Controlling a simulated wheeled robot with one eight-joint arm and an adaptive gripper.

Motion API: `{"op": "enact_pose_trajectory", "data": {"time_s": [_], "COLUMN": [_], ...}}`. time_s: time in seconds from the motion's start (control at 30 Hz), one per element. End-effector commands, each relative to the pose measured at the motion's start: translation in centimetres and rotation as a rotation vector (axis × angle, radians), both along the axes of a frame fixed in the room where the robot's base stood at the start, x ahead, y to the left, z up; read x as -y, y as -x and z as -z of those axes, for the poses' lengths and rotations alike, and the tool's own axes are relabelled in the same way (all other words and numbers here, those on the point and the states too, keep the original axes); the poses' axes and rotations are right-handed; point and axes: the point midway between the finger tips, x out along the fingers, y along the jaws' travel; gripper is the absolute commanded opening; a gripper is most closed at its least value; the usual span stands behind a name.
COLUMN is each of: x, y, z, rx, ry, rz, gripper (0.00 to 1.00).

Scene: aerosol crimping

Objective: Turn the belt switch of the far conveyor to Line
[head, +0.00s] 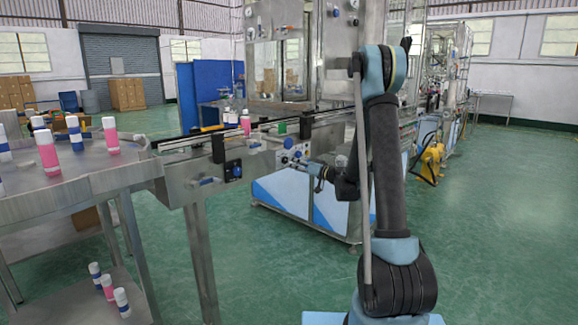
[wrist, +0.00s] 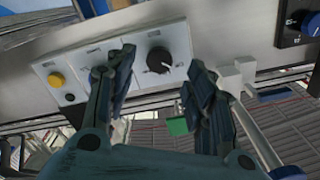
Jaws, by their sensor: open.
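In the wrist view a black rotary knob (wrist: 159,60) with a pale pointer mark sits on a light panel (wrist: 178,42) on a grey metal side. The panel's lettering is too small to read. My gripper (wrist: 160,66) is open, one finger on each side of the knob in the picture; I cannot tell whether either touches it. In the head view my gripper (head: 318,171) is beside the conveyor's control panel (head: 293,152), and the knob between the fingers cannot be made out. I cannot tell its set position.
A yellow button (wrist: 56,80) shares the panel. A black switch box with a blue knob (wrist: 313,23) is at the wrist view's upper right. A nearer switch box (head: 233,170) and a round table (head: 60,195) with bottles stand left. Green floor is open at right.

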Motion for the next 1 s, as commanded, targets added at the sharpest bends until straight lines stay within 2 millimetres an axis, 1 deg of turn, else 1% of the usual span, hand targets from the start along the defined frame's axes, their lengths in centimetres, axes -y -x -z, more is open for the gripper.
{"op": "enact_pose_trajectory", "data": {"time_s": [0.03,0.1,0.3,0.5,0.77,0.8,0.87,0.9,0.93,0.97,1.0], "x": [-0.8,-1.7,-3.5,-4.2,-4.3,-4.3,-4.3,-4.3,-4.3,-4.3,-4.3], "y": [-0.6,-1.3,-2.7,-3.3,-3.4,-3.4,-3.4,-3.4,-3.4,-3.4,-3.4], "z": [0.0,0.0,0.0,0.0,0.0,0.0,0.0,0.0,0.0,0.0,0.0], "rx": [0.000,0.000,0.000,0.000,0.000,0.000,0.000,0.000,0.000,0.000,0.000], "ry": [0.000,0.000,0.000,0.000,0.000,0.000,0.000,0.000,0.000,0.000,0.000], "rz": [-0.002,-0.002,-0.001,0.000,0.000,0.000,0.000,0.000,0.000,0.000,0.001], "gripper": [0.49,0.49,0.49,0.49,0.49,0.40,0.27,0.17,0.11,0.05,0.05]}}
